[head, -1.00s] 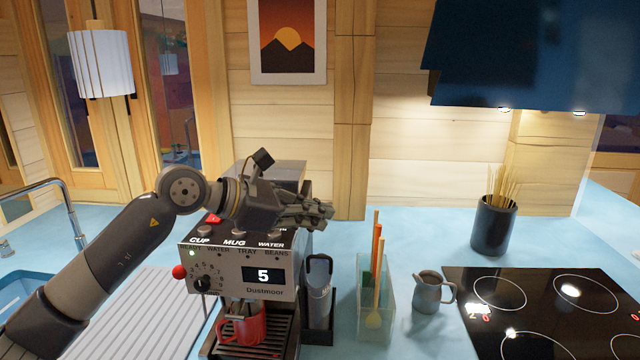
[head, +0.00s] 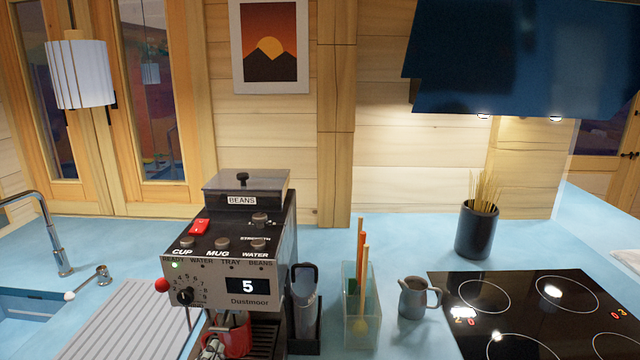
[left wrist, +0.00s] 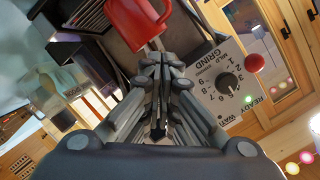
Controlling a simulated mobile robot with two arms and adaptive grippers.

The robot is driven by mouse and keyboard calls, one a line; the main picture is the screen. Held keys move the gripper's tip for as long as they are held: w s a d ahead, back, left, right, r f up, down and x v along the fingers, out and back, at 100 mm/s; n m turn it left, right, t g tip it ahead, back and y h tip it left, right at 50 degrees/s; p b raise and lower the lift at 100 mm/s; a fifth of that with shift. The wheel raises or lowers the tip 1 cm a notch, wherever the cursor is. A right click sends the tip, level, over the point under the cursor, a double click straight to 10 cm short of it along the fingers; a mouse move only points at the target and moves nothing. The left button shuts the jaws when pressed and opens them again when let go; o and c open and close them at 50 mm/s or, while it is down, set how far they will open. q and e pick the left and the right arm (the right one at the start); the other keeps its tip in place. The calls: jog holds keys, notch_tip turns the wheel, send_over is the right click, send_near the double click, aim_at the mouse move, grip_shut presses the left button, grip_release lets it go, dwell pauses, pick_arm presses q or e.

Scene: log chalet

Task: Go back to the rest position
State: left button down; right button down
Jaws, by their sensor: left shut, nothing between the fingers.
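My left gripper (left wrist: 160,72) shows in the left wrist view, its fingers shut together with nothing between them. Just beyond its tips are a red mug (left wrist: 132,22) and the machine's grind dial (left wrist: 228,83). In the head view my left arm no longer stands across the coffee machine (head: 213,269). Only a small grey piece by the mug, at the bottom edge, may be part of the gripper; I cannot tell. The red mug also shows in the head view (head: 238,338), under the machine's front. My right gripper is in neither view.
Further right is a black cooktop (head: 530,310). A ribbed drainboard (head: 125,325) and sink tap (head: 55,235) are left. A lamp (head: 80,75) hangs upper left.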

pick_arm(q)
jog(key=s+f+n+g+h, duration=0.1)
jog(key=s+f+n+g, duration=0.2)
jog(key=s+f+g, duration=0.55)
jog(key=s+f+n+g, duration=0.35)
jog(key=s+f, duration=0.65)
jog(key=s, duration=0.8)
notch_tip(320, 180, down, 28)
jog(key=s+m+g+b, duration=0.1)
jog(key=s+b, duration=0.1)
jog(key=s+a+f+g+b, duration=0.1)
jog(key=s+a+f, duration=0.2)
jog(key=s+f, duration=1.4)
jog(key=shift+f+g, duration=0.3)
jog(key=shift+f, duration=0.1)
